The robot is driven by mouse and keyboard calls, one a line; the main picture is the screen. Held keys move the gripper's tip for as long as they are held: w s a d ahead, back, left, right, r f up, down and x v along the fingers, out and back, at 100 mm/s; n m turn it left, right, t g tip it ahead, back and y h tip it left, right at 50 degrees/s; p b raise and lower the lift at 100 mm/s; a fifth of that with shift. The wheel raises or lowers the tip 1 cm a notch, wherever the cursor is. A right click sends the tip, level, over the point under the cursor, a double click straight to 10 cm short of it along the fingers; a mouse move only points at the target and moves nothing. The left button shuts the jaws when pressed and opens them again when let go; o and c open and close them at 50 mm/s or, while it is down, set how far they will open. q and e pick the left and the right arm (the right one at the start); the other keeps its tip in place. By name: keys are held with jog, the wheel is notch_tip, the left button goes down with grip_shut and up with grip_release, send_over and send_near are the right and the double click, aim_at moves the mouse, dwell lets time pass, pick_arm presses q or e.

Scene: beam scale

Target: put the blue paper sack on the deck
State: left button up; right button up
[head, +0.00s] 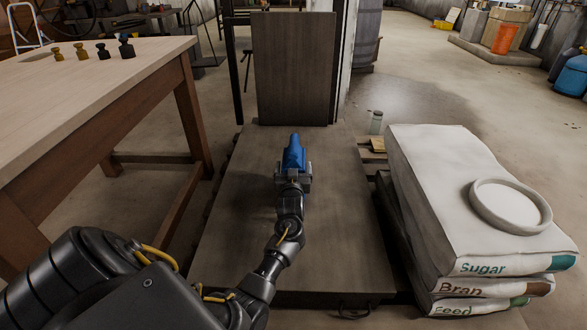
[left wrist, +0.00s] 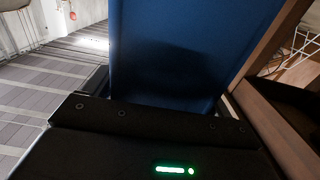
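The blue paper sack (head: 293,153) is in the middle of the head view, over the wooden deck (head: 335,230) of the scale. My left gripper (head: 293,174) is shut on the sack at its near end. In the left wrist view the blue sack (left wrist: 185,50) rises between the dark gripper parts and fills the upper middle. The gripper hides the sack's near end, and I cannot tell whether the sack touches the deck. My right gripper is in neither view.
A wooden table (head: 80,85) with several small weights stands on the left. An upright board (head: 295,65) rises behind the deck. Stacked white sacks (head: 440,180) with a round white dish (head: 510,206) stand on the right.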

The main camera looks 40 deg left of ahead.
pick_arm(q)
jog(key=shift+o, duration=1.4)
jog(key=shift+r, duration=0.15)
